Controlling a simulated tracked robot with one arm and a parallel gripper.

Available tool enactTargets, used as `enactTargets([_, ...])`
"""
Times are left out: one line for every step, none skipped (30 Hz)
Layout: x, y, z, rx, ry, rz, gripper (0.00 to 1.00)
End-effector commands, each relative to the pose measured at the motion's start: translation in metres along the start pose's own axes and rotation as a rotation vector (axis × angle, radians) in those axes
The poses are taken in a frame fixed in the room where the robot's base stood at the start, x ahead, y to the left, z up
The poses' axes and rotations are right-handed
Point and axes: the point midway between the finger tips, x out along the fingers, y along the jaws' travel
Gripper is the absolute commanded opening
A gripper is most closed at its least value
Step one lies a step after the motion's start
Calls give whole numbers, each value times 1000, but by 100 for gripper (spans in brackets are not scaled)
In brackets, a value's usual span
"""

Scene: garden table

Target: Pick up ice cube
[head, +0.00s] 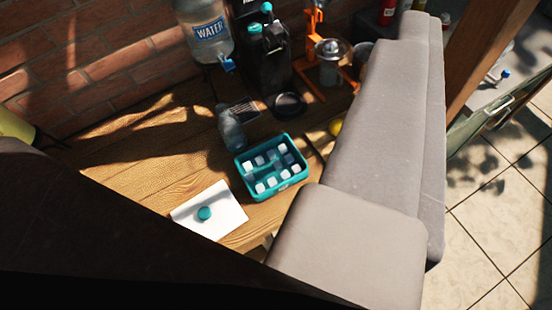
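Several pale ice cubes (259,188) sit in the compartments of a teal tray (296,187) on the wooden table. The tray lies near the table's front edge, in the middle of the view. My gripper does not show in the head view. A grey link of my arm crosses the right half of the picture, beside the tray, and hides part of the table.
A white square plate with a teal knob (204,213) lies left of the tray. A clear bottle (231,129) stands behind it. A water jug (209,33), a black machine (260,60) and an orange press (316,44) stand near the brick wall. The left tabletop is mostly clear.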

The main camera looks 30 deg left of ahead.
Motion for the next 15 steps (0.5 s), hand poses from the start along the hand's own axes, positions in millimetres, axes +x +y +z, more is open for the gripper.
enactTargets([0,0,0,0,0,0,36])
enactTargets([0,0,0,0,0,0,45])
enactTargets([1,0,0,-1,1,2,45])
enactTargets([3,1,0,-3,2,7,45])
enactTargets([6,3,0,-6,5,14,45])
enactTargets([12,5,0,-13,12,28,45])
enactTargets([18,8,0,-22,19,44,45])
enactTargets([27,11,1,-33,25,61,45])
enactTargets([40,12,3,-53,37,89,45])
enactTargets([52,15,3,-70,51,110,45])
enactTargets([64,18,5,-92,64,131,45])
enactTargets([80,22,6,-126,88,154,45])
enactTargets([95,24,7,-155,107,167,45])
enactTargets([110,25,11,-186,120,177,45])
enactTargets([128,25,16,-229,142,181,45])
